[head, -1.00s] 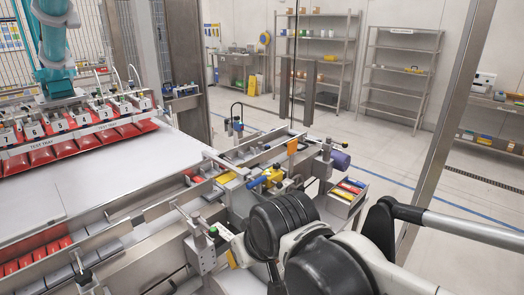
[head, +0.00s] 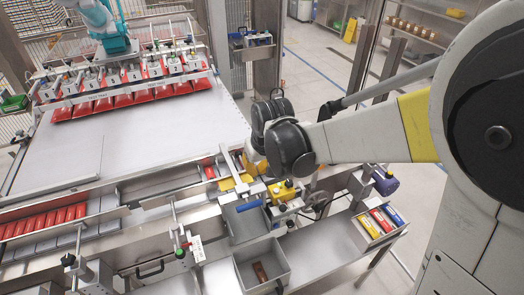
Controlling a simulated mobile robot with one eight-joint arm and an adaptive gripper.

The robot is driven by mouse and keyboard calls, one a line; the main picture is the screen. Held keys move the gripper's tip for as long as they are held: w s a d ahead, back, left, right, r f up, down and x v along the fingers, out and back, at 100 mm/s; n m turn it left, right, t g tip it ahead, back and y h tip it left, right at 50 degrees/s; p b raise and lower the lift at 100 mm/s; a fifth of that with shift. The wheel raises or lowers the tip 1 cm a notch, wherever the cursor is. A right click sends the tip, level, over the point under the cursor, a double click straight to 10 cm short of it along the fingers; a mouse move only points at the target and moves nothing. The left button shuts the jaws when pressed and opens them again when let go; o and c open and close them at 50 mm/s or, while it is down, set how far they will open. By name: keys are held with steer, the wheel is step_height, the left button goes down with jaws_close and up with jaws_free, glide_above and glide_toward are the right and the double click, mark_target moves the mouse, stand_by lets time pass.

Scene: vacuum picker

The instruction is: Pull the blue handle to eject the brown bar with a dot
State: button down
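A short blue bar that looks like the blue handle (head: 249,206) lies across the upper grey bin (head: 236,228), beside the yellow parts of the machine. A brown bar (head: 260,271) lies in the lower grey bin (head: 283,275); a dot on it is too small to make out. My arm reaches in from the right, and its black wrist joints are above and behind the blue handle, apart from it in the picture. My gripper's fingers are hidden behind the wrist or out of sight.
A small tray (head: 357,234) of yellow, red and blue packs stands on the metal shelf to the right. A post with a green and red button (head: 180,243) stands left of the bins. Red bars (head: 45,222) fill a channel at left. The white conveyor (head: 150,125) is clear.

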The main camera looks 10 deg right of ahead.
mark_target(254, 188)
steer(key=b+x, duration=0.1)
steer(key=x, duration=0.8)
steer(key=shift+b, duration=0.4)
steer(key=s, duration=0.2)
steer(key=s+d, duration=0.1)
steer(key=shift+s+f, duration=0.2)
steer(key=shift+s, duration=0.15)
steer(key=shift+s+d, duration=0.1)
steer(key=s+d, duration=0.4)
steer(key=s, duration=0.9)
steer(key=shift+s+b, duration=0.3)
steer(key=shift+b, duration=0.1)
step_height(254, 188, up, 10)
steer(key=p, duration=0.3)
steer(key=shift+w+p, duration=0.25)
steer(key=shift+p, duration=0.15)
